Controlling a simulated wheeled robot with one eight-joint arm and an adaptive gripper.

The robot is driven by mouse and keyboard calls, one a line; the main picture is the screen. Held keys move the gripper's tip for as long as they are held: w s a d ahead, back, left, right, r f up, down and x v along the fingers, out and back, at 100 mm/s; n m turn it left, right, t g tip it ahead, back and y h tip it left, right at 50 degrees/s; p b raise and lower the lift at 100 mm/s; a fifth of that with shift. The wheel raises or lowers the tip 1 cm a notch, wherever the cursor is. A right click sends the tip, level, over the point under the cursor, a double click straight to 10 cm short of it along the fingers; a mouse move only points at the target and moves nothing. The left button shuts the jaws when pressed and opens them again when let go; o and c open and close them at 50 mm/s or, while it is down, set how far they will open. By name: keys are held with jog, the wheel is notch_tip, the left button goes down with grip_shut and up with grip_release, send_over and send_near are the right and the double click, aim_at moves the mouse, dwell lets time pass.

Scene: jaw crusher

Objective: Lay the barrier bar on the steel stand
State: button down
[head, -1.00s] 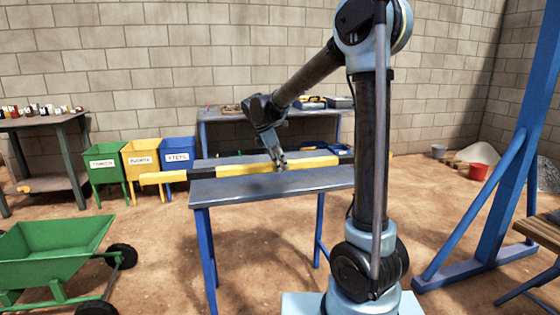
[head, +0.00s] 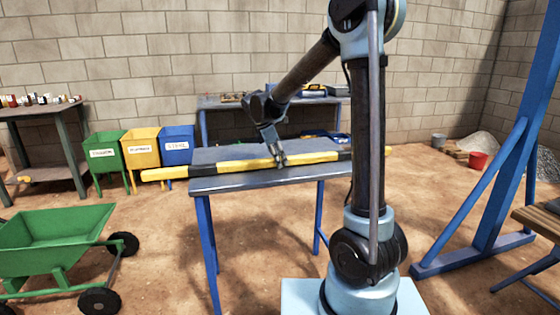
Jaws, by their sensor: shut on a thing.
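The yellow-and-black barrier bar (head: 235,166) lies level across the steel stand (head: 225,182), a grey-topped table with blue legs. Its left end juts out past the stand's left edge, and its right part passes behind my arm, with a short yellow end showing beyond it. My gripper (head: 280,162) is shut on the bar near its middle, pointing down. The bar looks very close to the top or touching it; I cannot tell whether it rests there fully.
Green, yellow and blue bins (head: 142,150) stand behind on the left. A green wheelbarrow (head: 55,240) is at the front left. A blue frame post (head: 515,170) rises on the right. Another bench (head: 215,102) stands at the back wall. A red bucket (head: 478,160) is at the back right.

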jog(key=shift+s+f, duration=0.25)
jog(key=shift+f, duration=0.05)
dwell(0.8)
jog(key=c, duration=1.1)
grip_release()
jog(key=shift+w+f, duration=0.2)
jog(key=shift+r, duration=0.1)
jog(key=shift+r, duration=0.15)
jog(key=shift+v, duration=5.5)
jog(key=shift+r, duration=3)
